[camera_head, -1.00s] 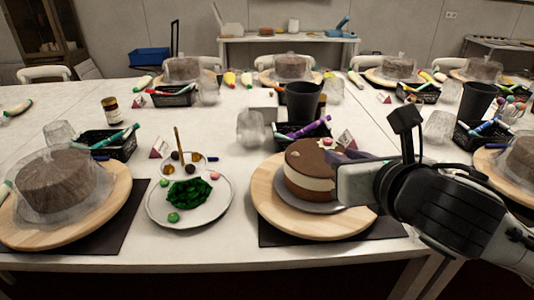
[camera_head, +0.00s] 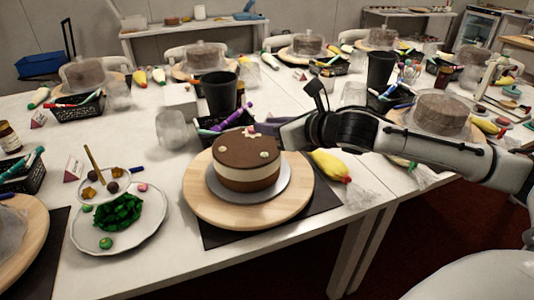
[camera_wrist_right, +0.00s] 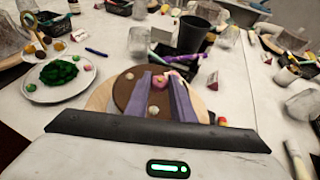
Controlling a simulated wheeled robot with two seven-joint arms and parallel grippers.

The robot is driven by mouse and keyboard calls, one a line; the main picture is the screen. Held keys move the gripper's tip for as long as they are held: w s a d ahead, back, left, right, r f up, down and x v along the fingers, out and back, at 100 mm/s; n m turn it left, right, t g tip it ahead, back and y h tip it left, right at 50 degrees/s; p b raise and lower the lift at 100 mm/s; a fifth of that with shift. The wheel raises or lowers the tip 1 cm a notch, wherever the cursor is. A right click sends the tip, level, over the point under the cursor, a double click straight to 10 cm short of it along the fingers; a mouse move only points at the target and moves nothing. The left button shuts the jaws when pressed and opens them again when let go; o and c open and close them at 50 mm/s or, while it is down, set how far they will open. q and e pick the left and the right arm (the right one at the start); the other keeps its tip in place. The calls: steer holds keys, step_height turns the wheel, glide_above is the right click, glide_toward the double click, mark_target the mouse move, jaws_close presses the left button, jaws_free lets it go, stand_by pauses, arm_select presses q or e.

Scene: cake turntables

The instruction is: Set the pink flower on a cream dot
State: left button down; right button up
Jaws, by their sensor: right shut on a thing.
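The cake (camera_head: 246,172) has a brown top and cream middle on a grey turntable (camera_head: 280,184). Cream dots show on its top at the left (camera_head: 220,149) and right (camera_head: 264,155); in the right wrist view, one is at the left (camera_wrist_right: 129,76) and one near (camera_wrist_right: 153,111). My right gripper (camera_head: 262,127) is over the cake's back edge. In the wrist view its purple fingers (camera_wrist_right: 164,80) are shut on a small pink flower (camera_wrist_right: 157,61) at their tips. Whether the flower touches a dot is unclear. My left gripper is out of view.
A wooden board (camera_head: 205,207) is under the turntable. A white plate (camera_head: 90,240) with green pieces and small coloured decorations is at the left. A yellow piping bag (camera_head: 329,165) lies right.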

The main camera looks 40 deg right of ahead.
mark_target(270, 160)
step_height(270, 160, down, 7)
steer(key=shift+a+r+b, duration=0.1)
steer(key=shift+b, duration=0.4)
steer(key=shift+f, duration=0.25)
steer(key=shift+f, duration=0.15)
steer(key=o, duration=1)
